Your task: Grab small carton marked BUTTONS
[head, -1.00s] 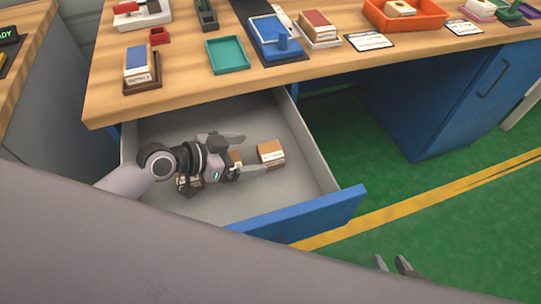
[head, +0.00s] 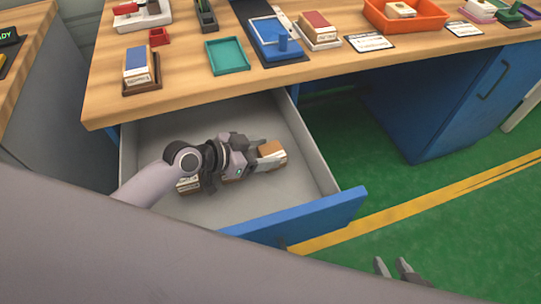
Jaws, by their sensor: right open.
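A small brown carton (head: 271,148) with a white label lies in the open drawer (head: 310,165). Its print is too small to read. My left gripper (head: 268,153) reaches into the drawer from the left, its fingers on either side of this carton and shut on it. The lower finger covers part of the label side. Another labelled carton (head: 187,185) lies partly hidden under my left wrist. My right gripper (head: 393,267) is open and empty at the bottom right, above the green floor, outside the drawer.
The wooden tabletop (head: 185,98) overhangs the back of the drawer. On it stand a labelled box with a blue top (head: 137,64), a green tray (head: 227,56) and an orange tray (head: 400,22). The blue drawer front (head: 300,212) forms the near right edge.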

